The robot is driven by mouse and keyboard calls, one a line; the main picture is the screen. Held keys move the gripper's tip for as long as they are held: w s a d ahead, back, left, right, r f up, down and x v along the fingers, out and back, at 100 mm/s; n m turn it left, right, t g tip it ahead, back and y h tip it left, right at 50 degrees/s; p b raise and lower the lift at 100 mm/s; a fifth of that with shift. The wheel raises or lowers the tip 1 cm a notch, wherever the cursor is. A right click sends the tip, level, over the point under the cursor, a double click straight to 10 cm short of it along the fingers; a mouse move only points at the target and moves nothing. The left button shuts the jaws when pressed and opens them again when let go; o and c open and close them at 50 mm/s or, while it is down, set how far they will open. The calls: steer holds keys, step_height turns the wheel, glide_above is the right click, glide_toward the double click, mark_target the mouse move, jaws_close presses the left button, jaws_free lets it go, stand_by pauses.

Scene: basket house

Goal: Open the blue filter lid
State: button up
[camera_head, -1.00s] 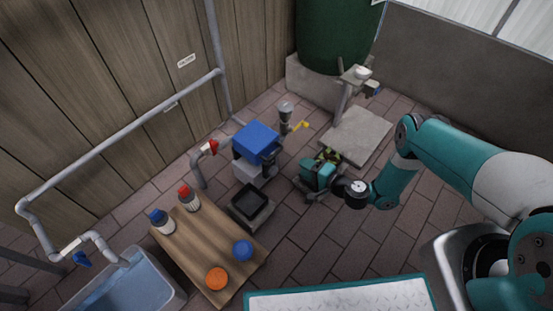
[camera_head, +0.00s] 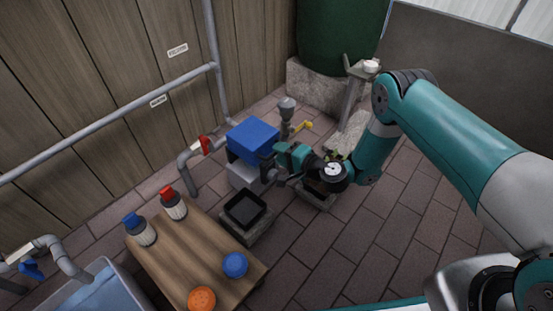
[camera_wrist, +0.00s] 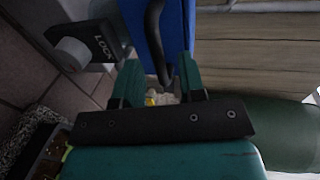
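The blue filter lid (camera_head: 252,138) sits closed on the grey filter box (camera_head: 243,175) near the plank wall. In the wrist view the blue lid (camera_wrist: 178,32) is ahead of the fingers, with a dark curved handle (camera_wrist: 153,38) along it. My gripper (camera_head: 273,168) is at the lid's right side. In the wrist view my gripper (camera_wrist: 158,82) has its two green fingers apart, with the handle's near end between them in the picture. I cannot tell whether they touch it. A grey knob (camera_wrist: 70,53) is beside a "LOCK" marking on the box.
A black tray (camera_head: 245,208) is in front of the box. A wooden table (camera_head: 190,250) holds two filter cartridges and blue and orange caps. A red-handled pipe valve (camera_head: 205,144) is left of the lid; a yellow-handled valve (camera_head: 302,126) is right.

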steer(key=shift+b+x, duration=0.3)
steer(key=shift+x, duration=0.8)
jaws_close()
steer(key=shift+r, duration=0.1)
